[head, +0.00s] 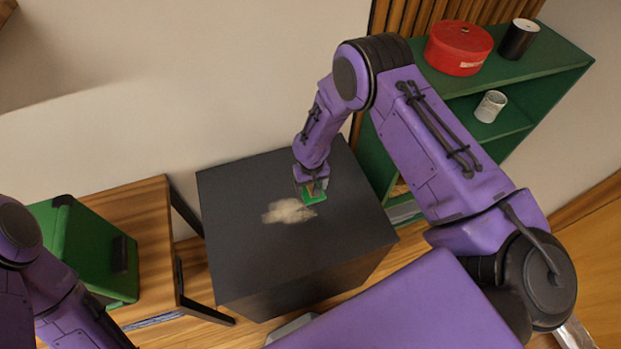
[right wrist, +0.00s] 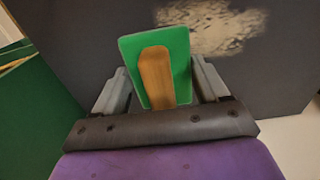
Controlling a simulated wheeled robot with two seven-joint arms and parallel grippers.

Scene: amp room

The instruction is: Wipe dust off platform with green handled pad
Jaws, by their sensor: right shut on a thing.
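The dark grey platform (head: 250,250) stands in the middle of the head view. A pale patch of dust (head: 287,211) lies on its top; it also shows at the top of the right wrist view (right wrist: 215,25). My right gripper (head: 312,188) is over the platform, shut on the green pad (head: 313,197) by its wooden handle (right wrist: 156,75). The pad is at the right edge of the dust; I cannot tell whether it touches the top. In the right wrist view the green pad (right wrist: 182,45) sits between the fingers. My left arm shows at the lower left, but its gripper is out of view.
A green shelf (head: 540,62) at the right holds a red round box (head: 458,48), a black cylinder (head: 518,39) and a white cup (head: 490,106). A wooden table (head: 150,225) with a green case (head: 85,245) stands left of the platform. A wall is behind.

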